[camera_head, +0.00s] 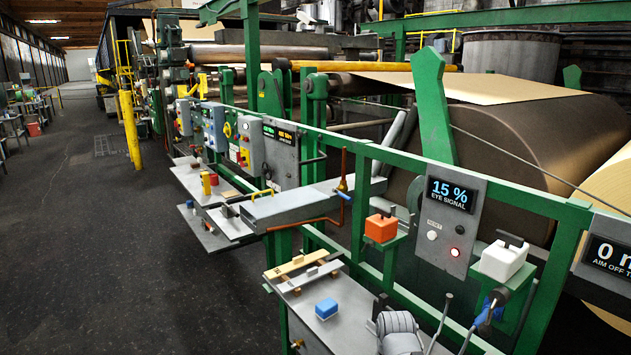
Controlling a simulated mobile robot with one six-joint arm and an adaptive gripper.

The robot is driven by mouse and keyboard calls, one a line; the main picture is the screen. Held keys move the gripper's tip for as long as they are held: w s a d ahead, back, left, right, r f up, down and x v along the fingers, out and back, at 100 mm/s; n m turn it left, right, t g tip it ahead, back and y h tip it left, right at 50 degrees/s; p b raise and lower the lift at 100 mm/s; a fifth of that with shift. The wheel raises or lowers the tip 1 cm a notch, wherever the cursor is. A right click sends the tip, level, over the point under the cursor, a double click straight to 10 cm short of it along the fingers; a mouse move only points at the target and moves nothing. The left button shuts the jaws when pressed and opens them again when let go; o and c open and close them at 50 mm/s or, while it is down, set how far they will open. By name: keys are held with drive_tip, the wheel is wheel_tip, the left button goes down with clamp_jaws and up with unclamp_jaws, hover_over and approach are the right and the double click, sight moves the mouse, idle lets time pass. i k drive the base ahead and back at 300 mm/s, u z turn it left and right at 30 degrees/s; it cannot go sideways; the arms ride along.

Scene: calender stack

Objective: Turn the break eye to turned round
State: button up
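A grey panel (450,222) on the green rail has a screen reading "15 % EYE SIGNAL". Below the screen are a white button marked RESET and a lit red button. An orange box (381,228) with a dark top piece sits on a green bracket left of the panel. A white box (503,260) with a dark top piece sits on another green bracket to the right. Either box could be the break eye; I cannot tell which, nor which way its face points. My gripper is not in view.
A grey shelf (345,300) below holds a blue block (326,309) and small wooden and grey pieces. A ribbed grey cylinder (398,330) and thin levers stand at the bottom. A second display (608,256) is at the right edge. The dark floor (130,270) at left is clear.

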sight(381, 227)
drive_tip(key=u, duration=0.35)
drive_tip(key=i, duration=1)
drive_tip(key=z, duration=0.25)
